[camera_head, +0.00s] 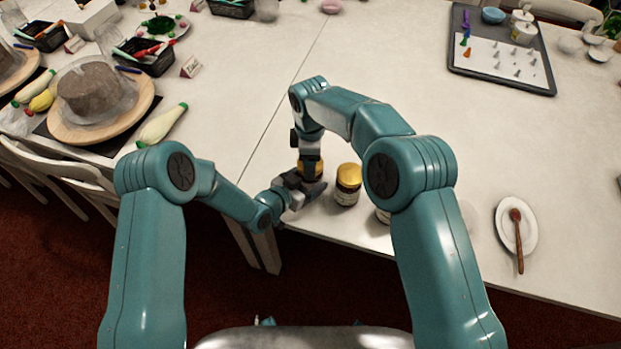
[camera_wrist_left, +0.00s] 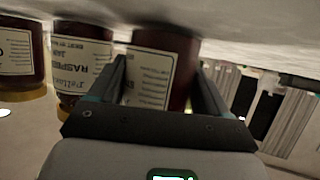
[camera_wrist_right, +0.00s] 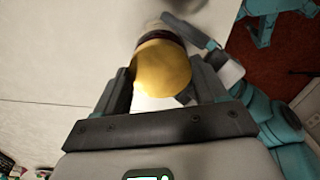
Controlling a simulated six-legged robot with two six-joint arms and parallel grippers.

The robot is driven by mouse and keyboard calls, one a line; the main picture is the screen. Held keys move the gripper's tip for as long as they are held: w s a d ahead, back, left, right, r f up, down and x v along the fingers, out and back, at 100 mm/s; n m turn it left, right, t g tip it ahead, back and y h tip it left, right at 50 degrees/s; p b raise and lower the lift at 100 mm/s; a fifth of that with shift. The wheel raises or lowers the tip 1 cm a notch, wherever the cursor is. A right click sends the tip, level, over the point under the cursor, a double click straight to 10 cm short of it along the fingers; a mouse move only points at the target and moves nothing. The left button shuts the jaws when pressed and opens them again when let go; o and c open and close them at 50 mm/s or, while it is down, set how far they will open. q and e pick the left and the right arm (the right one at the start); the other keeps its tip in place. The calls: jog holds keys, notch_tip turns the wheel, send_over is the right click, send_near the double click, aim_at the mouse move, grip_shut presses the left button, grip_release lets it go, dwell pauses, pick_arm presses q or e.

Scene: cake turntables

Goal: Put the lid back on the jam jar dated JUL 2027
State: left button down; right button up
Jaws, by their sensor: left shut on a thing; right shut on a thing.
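My left gripper (camera_head: 302,183) is shut around the side of a dark jam jar with a white label (camera_wrist_left: 150,72) near the table's front edge. My right gripper (camera_head: 309,172) points down from above and is shut on a gold lid (camera_wrist_right: 162,76). In the right wrist view the lid lies over the mouth of the held jar; I cannot tell if it is seated. A second jar with a gold lid (camera_head: 348,184) stands just right of it. A third jar (camera_head: 383,216) is mostly hidden by my right arm. The label dates are not legible.
A white plate (camera_head: 506,236) with a wooden spoon (camera_head: 517,240) lies to the right. A dark tray (camera_head: 500,82) with piping tips is at the back right. A cake turntable (camera_head: 75,136) and piping bags (camera_head: 163,124) are on the left. The table between is mostly clear.

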pick_arm(q)
jog(key=shift+r, duration=0.1)
pick_arm(e)
jog(key=m, duration=0.4)
jog(key=shift+m, duration=0.4)
jog(key=o, duration=1.1)
jog(key=shift+c, duration=0.2)
jog(key=shift+o, duration=0.5)
jog(key=shift+s+a, duration=0.1)
pick_arm(q)
jog(key=shift+w, duration=0.1)
pick_arm(e)
jog(key=shift+r, duration=2.35)
jog(key=shift+c, duration=0.4)
